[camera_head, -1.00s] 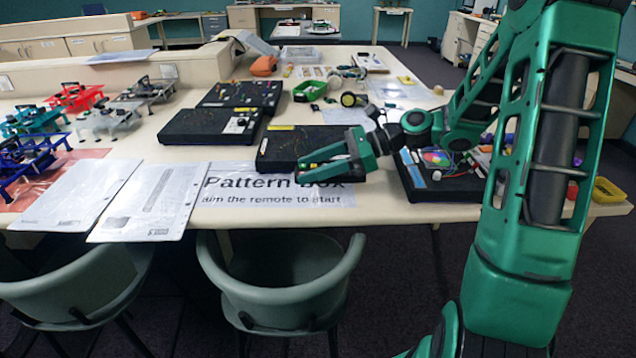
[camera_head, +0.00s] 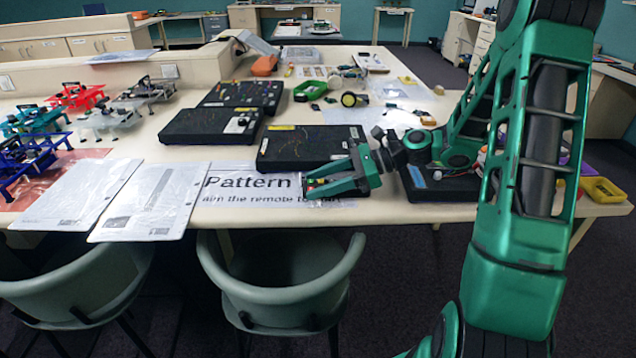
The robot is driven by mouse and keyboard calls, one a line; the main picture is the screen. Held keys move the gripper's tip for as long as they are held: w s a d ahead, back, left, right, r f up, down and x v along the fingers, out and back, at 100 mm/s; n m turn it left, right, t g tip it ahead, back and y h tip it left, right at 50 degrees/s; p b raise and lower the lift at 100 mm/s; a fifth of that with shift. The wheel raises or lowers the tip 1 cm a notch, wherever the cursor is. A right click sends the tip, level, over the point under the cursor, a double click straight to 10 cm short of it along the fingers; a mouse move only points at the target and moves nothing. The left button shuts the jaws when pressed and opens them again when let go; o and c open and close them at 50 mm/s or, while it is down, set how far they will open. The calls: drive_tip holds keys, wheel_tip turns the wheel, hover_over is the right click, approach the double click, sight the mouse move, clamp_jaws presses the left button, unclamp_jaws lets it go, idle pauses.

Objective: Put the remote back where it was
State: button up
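My gripper (camera_head: 307,185) reaches left over the front table edge, low over the "Pattern Box" sign (camera_head: 245,190). Its two green fingers stand apart. Small dark, red and green bits show between them, too small to tell if they are a held remote. A black box (camera_head: 290,157) with thin coloured lines on top lies just behind the fingers. I cannot make out the remote for certain in this view. A small whitish piece with dark marks (camera_head: 239,122) is on another black box (camera_head: 195,130) to the left; I cannot tell what it is.
Laminated sheets (camera_head: 150,200) lie left of the sign. Coloured model stands (camera_head: 75,96) are farther left. A green tray (camera_head: 308,91) and small parts lie behind. A black board (camera_head: 440,187) is partly hidden by my arm. Chairs (camera_head: 285,275) stand in front.

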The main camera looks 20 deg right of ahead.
drive_tip(key=shift+o, duration=0.8)
drive_tip(key=shift+d+r, duration=0.1)
drive_tip(key=shift+r, duration=0.05)
drive_tip(key=v, duration=1.2)
